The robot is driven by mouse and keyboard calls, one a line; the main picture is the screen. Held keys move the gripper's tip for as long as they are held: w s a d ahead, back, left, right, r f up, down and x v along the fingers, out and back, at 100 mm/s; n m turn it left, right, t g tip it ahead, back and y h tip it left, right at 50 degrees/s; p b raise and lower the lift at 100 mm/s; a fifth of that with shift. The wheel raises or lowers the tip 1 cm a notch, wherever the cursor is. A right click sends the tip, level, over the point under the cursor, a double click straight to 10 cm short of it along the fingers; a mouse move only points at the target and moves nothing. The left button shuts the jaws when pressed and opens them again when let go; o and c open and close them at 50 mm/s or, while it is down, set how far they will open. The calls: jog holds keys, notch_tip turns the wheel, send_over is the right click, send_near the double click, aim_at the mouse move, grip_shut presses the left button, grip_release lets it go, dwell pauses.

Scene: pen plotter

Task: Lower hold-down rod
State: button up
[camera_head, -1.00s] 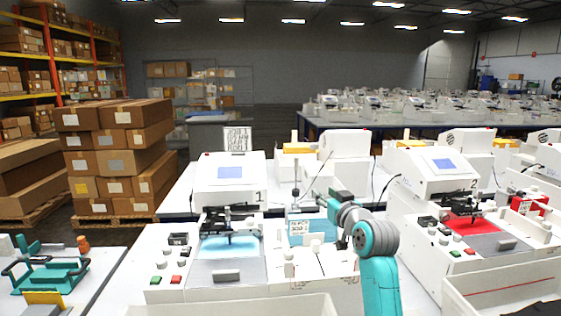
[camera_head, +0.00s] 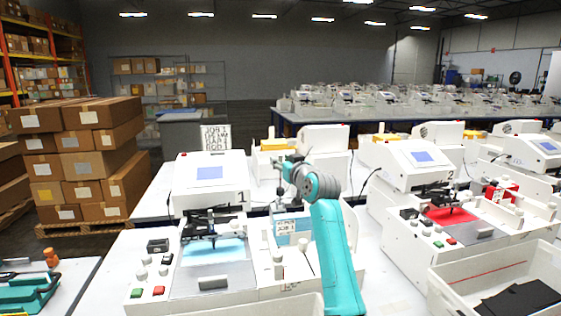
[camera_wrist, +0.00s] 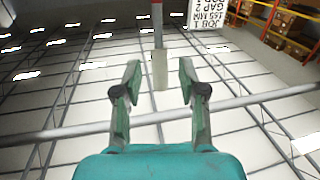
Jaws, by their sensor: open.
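In the wrist view a slim rod (camera_wrist: 158,25) with a pale, thicker end (camera_wrist: 160,75) shows between my open fingers; it appears to be the hold-down rod. My gripper (camera_wrist: 160,88) has one finger on each side of it, with visible gaps and no clear contact. In the head view my gripper (camera_head: 280,165) is raised behind plotter 1 (camera_head: 210,180), to the right of its screen housing. The rod is hard to make out there, partly hidden by my arm.
Plotter 2 (camera_head: 405,165) stands to the right, with a white bin (camera_head: 500,280) in front. A job sign (camera_head: 215,137) stands behind plotter 1, and it appears upside down in the wrist view (camera_wrist: 208,14). Stacked boxes (camera_head: 85,160) are at the left.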

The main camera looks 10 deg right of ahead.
jog(key=shift+w+a, duration=0.15)
jog(key=shift+w, duration=0.4)
grip_shut()
jog(key=shift+f, duration=0.1)
